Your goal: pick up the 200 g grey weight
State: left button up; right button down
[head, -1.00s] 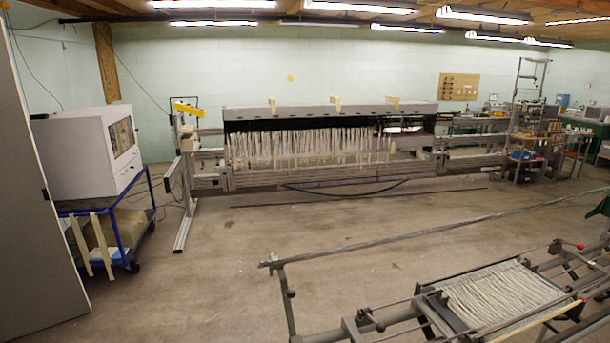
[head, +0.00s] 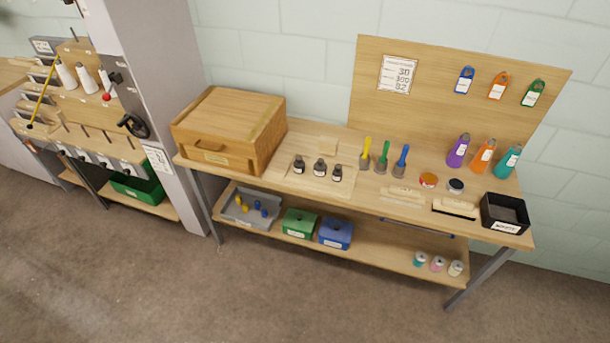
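Three small dark grey pieces with white labels, which look like weights, stand in a row on a pale board on the workbench in the head view. They are the left piece (head: 299,165), the middle piece (head: 320,168) and the right piece (head: 337,173). Their labels are too small to read, so I cannot tell which one is the 200 g grey weight. Neither of my grippers is in view.
The workbench (head: 340,203) holds a wooden box (head: 228,130) left of the dark pieces. Brushes, tins, coloured bottles and a black tray (head: 505,213) stand to the right. A lower shelf holds boxes. Grey floor in front is clear.

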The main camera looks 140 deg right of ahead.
aim_at(337, 173)
jog(key=z, duration=2.8)
jog(key=i, duration=0.75)
jog(key=z, duration=2.35)
